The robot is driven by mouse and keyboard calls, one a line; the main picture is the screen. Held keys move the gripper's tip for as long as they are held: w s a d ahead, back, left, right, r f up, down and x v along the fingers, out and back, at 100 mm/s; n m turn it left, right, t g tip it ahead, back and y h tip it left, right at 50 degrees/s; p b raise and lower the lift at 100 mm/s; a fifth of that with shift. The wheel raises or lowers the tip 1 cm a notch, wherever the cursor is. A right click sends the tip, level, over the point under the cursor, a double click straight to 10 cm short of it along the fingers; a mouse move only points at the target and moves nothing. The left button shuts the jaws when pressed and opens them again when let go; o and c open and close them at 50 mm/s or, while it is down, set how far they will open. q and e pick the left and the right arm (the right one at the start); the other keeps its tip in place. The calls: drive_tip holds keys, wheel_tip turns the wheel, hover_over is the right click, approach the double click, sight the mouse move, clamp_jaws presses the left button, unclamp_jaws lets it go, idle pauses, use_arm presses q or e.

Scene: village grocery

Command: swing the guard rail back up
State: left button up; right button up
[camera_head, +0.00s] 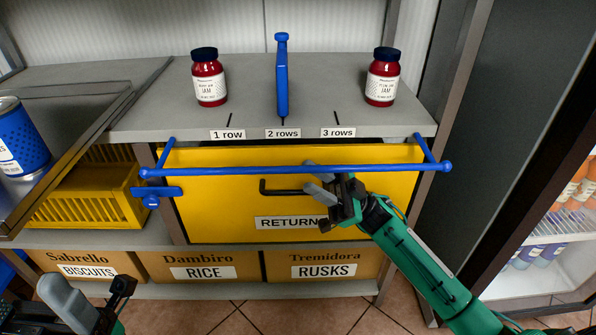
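The blue guard rail (240,171) is lowered. Its long bar crosses in front of the upper part of the yellow drawer (215,215), and its side arms reach back to the shelf's front corners. My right gripper (314,180) is at the bar, right of its middle, with its two grey fingers spread. One finger shows at the bar's height and partly behind it, the other below it. Whether the bar lies between them or touches them is unclear. My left gripper (68,302) is low at the left, away from the rail; its opening is unclear.
A black handle (278,189) on the drawer is close to my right fingertips. A blue latch (156,194) sits at the drawer's left. Two jam jars (209,80) (382,79) and a blue upright lever (282,80) stand on the shelf. A dark fridge frame (490,140) is at right.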

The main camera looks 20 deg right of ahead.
sight(301, 172)
drive_tip(key=shift+x, duration=2.35)
clamp_jaws()
